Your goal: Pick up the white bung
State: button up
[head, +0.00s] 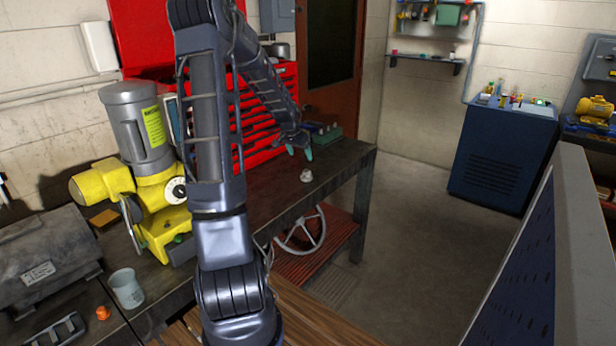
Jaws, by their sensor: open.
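A small white object that looks like the white bung (306,176) stands on the dark workbench, near its front edge towards the right end. My gripper (299,152) is above and behind it, with teal fingertips apart and nothing seen between them. The gripper is small in this view, and its wrist is partly hidden by the arm. The bung and the fingers are apart.
The workbench (345,160) has a green box (326,136) at its back right and a red tool cabinet (262,135) behind. A yellow and grey machine (150,170), a grey cup (126,288) and an orange piece (103,313) stand left. Bench around the bung is clear.

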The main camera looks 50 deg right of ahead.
aim_at(306, 171)
jog(key=x, duration=0.6)
jog(key=shift+f, duration=0.4)
jog(key=shift+x, duration=2.6)
jog(key=shift+s+r, duration=0.1)
jog(key=shift+s, duration=0.05)
jog(key=shift+c, duration=0.5)
